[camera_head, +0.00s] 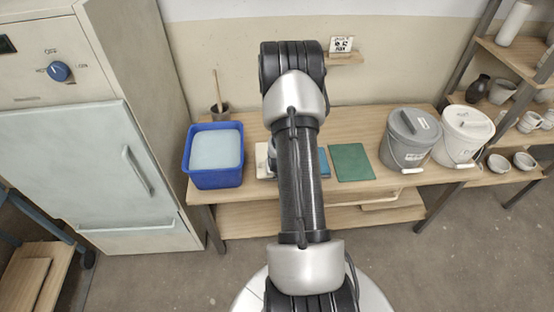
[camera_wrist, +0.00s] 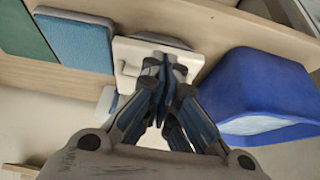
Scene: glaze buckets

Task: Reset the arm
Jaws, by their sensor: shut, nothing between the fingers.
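My arm rises across the middle of the head view and hides part of the bench behind it. My gripper (camera_wrist: 167,88) shows in the wrist view, its dark fingers drawn together at the tips with nothing between them. Beyond the fingertips in that view is a whitish object (camera_wrist: 128,50) on the bench; I cannot tell whether the fingers touch it. The gripper itself is not clearly visible in the head view.
A kiln-like cabinet (camera_head: 90,160) stands left; pottery shelves (camera_head: 515,115) stand right.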

